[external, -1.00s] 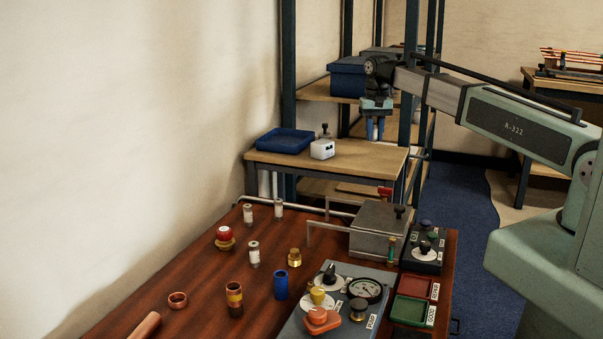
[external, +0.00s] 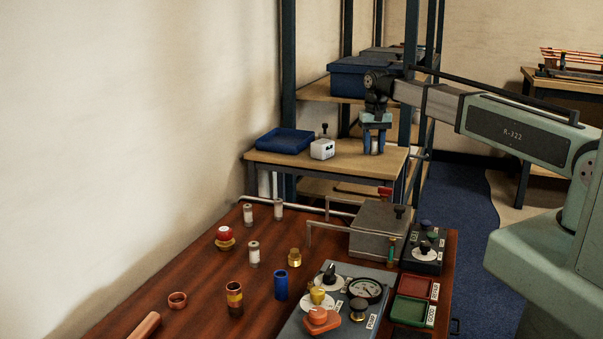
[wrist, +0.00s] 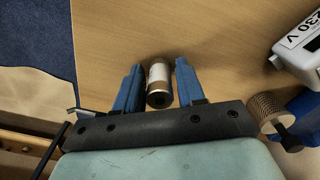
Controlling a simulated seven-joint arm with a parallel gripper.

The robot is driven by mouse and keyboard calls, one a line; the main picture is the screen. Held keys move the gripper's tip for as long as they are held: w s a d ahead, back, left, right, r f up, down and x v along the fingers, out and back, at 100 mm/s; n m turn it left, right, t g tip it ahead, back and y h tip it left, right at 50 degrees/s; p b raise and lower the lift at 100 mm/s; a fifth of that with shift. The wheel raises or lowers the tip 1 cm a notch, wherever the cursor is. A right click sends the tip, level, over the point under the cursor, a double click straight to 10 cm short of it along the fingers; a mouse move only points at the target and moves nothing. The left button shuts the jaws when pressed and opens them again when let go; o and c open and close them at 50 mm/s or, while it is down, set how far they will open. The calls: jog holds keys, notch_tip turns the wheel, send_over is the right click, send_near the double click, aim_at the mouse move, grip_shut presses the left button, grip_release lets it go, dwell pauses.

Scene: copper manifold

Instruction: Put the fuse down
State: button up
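In the external view my gripper (external: 374,146) points down at the right part of the small wooden table (external: 345,163), with the fuse small and mostly hidden between the fingers. The fuse's far end is close to the tabletop; I cannot tell whether it touches.
A white 230 V box (external: 322,149) and a blue tray (external: 284,140) stand left of my gripper on the same table. A ribbed cylinder (wrist: 267,107) shows in the wrist view. Shelf posts rise behind. The reddish bench (external: 200,285) in front holds several small parts.

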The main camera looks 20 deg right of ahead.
aim_at(374, 137)
jog(key=shift+o, duration=0.8)
jog(key=shift+r, duration=0.15)
notch_tip(374, 137, up, 12)
jog(key=shift+o, duration=0.5)
